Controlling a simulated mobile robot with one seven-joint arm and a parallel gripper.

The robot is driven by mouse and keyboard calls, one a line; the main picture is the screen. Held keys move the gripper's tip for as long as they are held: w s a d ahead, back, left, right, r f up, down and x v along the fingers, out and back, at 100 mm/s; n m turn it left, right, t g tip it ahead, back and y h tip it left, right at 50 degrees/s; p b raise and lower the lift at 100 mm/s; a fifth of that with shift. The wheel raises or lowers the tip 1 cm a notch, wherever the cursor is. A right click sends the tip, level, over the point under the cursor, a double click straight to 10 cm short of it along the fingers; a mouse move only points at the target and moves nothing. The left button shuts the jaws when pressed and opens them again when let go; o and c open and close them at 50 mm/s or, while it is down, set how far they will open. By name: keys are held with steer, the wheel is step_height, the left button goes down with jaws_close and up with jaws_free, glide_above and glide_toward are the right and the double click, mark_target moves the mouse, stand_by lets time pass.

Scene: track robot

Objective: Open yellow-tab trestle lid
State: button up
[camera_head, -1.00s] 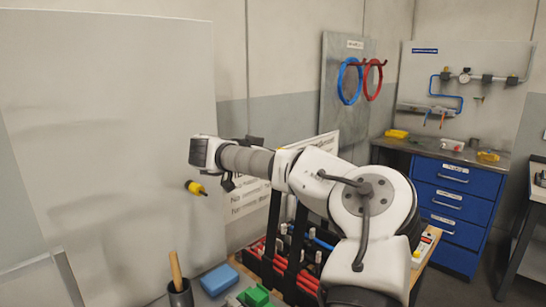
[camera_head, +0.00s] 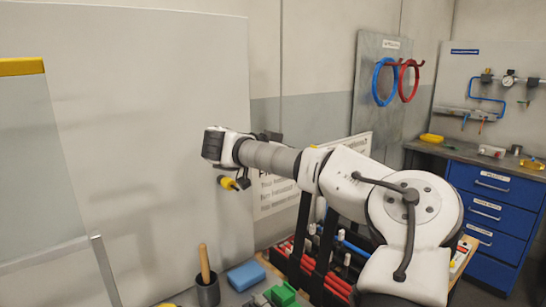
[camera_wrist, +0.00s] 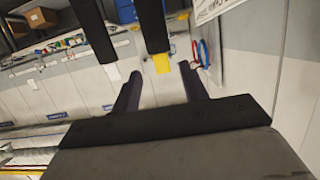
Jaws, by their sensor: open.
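In the wrist view, my gripper (camera_wrist: 161,71) is open, with its two dark fingers apart. A yellow tab (camera_wrist: 162,63) ends a black bar (camera_wrist: 153,25) and appears between the fingertips; I cannot tell how far away it is. A second black bar (camera_wrist: 95,30) with a white end (camera_wrist: 112,73) is beside it on the left. In the head view, black uprights (camera_head: 303,235) stand beneath my arm, their tops hidden by it. A small yellow-and-black thing (camera_head: 227,183) shows below my arm's far end. I cannot make out the fingers or a lid there.
A pot with a wooden handle (camera_head: 207,291), a blue block (camera_head: 246,275) and a green block (camera_head: 284,294) are on the bench. A pale panel with a yellow top strip (camera_head: 22,66) is at left. Blue drawers (camera_head: 493,183) stand at right.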

steer(key=b+v, duration=0.1)
steer(key=v, duration=0.8)
steer(key=shift+f, duration=0.15)
